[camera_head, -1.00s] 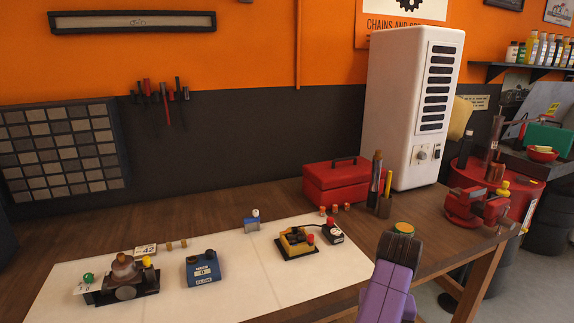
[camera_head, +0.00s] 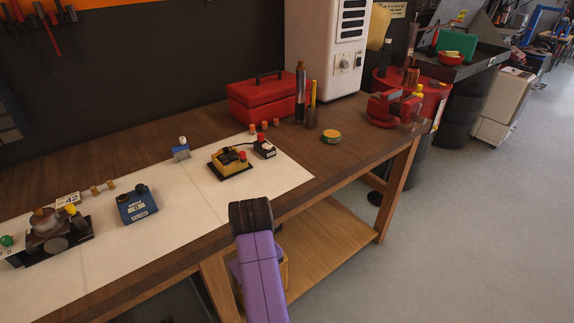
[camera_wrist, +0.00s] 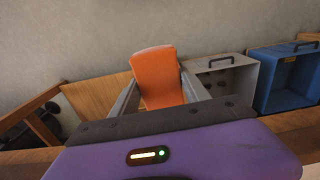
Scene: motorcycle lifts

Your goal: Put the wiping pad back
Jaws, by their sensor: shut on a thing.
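The orange wiping pad (camera_wrist: 155,72) is between the two grey fingers of my gripper (camera_wrist: 157,88) in the wrist view. The fingers are shut on its sides, and it stands out ahead of them. In the head view a purple part of my arm shows in front of the bench's front edge. My gripper and the pad cannot be made out there.
In the wrist view, a grey box (camera_wrist: 246,84) and a blue box (camera_wrist: 285,76) stand right of the pad, near a wooden surface (camera_wrist: 96,97). The workbench (camera_head: 345,165) has a lower shelf (camera_head: 335,240). A round tin (camera_head: 331,136) and red toolbox (camera_head: 268,98) stand on top.

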